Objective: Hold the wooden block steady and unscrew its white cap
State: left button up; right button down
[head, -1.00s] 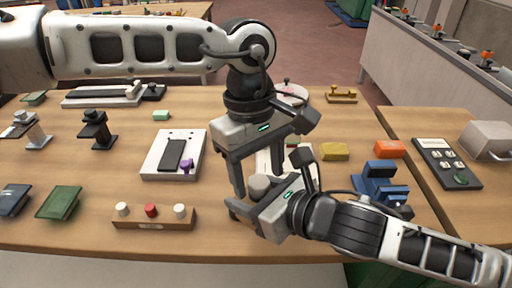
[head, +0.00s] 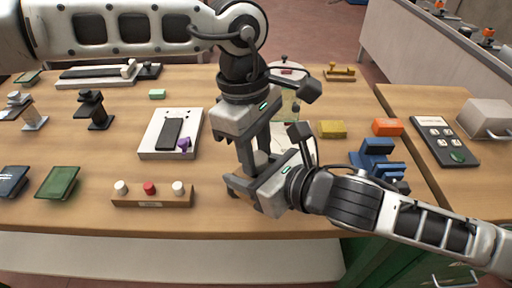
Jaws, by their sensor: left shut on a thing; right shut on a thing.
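My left gripper (head: 259,163) reaches down from above and is shut around the white cap (head: 261,158), which shows as a pale round top between its fingers. My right gripper (head: 240,184) comes in from the right, just below, and is shut on the wooden block (head: 240,193). Only a small brown part of the block shows; the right gripper's fingers and body hide the rest. Cap and block are close together, but the fingers hide where they meet, so I cannot tell how far the cap is screwed on.
A wooden strip with white and red knobs (head: 152,195) lies to the left near the front edge. A white board with a black plate (head: 152,143) lies behind it. A blue fixture (head: 374,160) and yellow (head: 331,129) and orange (head: 387,127) blocks stand to the right.

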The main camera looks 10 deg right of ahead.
pick_arm(q)
jog(key=n, duration=0.6)
jog(key=shift+r+t, duration=0.1)
jog(key=shift+t, duration=0.3)
jog(key=shift+w, duration=0.1)
jog(key=o, duration=1.1)
jog(key=shift+c, duration=0.2)
jog(key=shift+s, duration=0.25)
notch_tip(320, 180, up, 4)
jog(key=shift+d+r, duration=0.1)
jog(key=shift+o, duration=0.5)
jog(key=shift+r, duration=0.15)
notch_tip(320, 180, up, 7)
jog(key=m+y, duration=0.1)
jog(key=m, duration=0.7)
notch_tip(320, 180, down, 12)
jog(key=shift+w+r, duration=0.1)
